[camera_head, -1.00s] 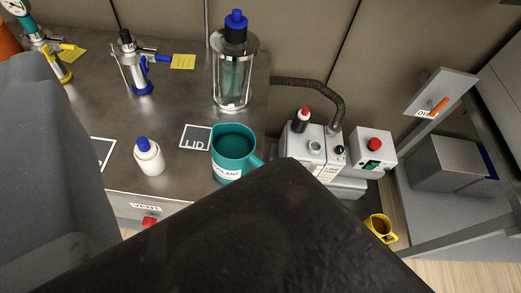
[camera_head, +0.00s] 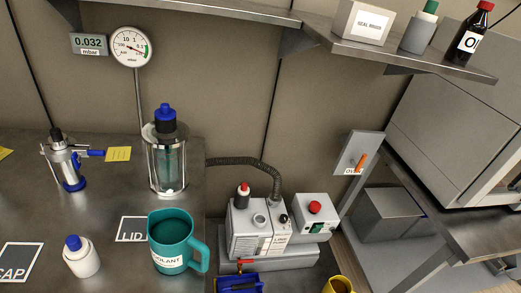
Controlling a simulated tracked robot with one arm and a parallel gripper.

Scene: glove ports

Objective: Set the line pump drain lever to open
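The line pump (camera_head: 262,226) is a white and grey box unit on the floor or a low surface right of the bench. A dark corrugated hose joins its top. A small red lever (camera_head: 245,265) shows low at its front; its label and exact setting cannot be read. A blue object (camera_head: 238,284) sits just below the lever, cut by the bottom edge. My gripper is out of view.
On the bench are a teal mug (camera_head: 172,238), a white bottle (camera_head: 82,258) and a glass trap (camera_head: 166,160). A control box with a red button (camera_head: 315,208) stands right of the pump. A yellow mug (camera_head: 338,285) is at bottom right. A shelf (camera_head: 400,52) overhangs above.

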